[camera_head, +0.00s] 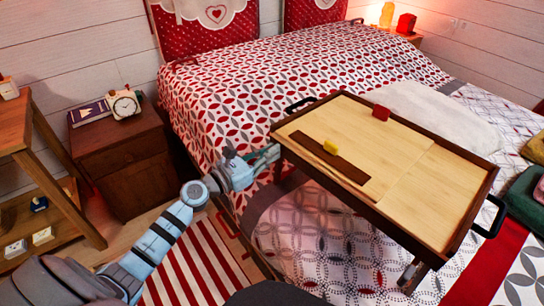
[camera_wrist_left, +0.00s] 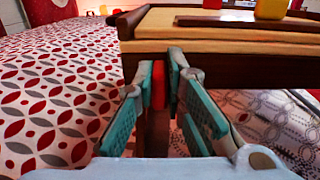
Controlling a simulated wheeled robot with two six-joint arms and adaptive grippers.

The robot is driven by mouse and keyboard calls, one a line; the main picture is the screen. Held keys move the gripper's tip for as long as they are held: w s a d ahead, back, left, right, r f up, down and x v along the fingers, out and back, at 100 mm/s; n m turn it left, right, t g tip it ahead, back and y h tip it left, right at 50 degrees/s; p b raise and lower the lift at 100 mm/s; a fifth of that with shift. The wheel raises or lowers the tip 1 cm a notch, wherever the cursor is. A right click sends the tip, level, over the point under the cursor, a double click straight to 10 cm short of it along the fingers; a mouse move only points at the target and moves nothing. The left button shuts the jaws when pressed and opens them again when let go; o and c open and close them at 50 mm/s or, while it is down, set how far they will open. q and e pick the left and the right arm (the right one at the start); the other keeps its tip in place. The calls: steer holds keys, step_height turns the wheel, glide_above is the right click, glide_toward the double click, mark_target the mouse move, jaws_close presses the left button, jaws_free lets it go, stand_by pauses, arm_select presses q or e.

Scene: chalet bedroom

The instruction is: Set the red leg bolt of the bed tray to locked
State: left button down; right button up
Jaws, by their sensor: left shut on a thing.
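The bed tray (camera_head: 440,190), with a pale wooden top and dark brown rim, stands on the bed. In the left wrist view its edge (camera_wrist_left: 230,47) crosses the top, with a dark leg (camera_wrist_left: 152,135) below. The red leg bolt (camera_wrist_left: 158,84) shows as a red piece at the leg, between my fingers. My left gripper (camera_head: 272,156) is at the tray's near left corner, its fingers shut on the bolt in the wrist view (camera_wrist_left: 163,80). In the head view the bolt is hidden. Whether it stands locked cannot be told. My right gripper is out of view.
The tray has a black handle (camera_head: 490,217) at the right. A nightstand (camera_head: 120,160) with a clock (camera_head: 124,104) stands left of the bed. Striped rug lies between.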

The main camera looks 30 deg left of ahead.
arm_select(q)
steer(key=c, duration=1.6)
jaws_free()
steer(key=shift+a, duration=0.1)
steer(key=shift+c, duration=0.2)
step_height(320, 180, up, 10)
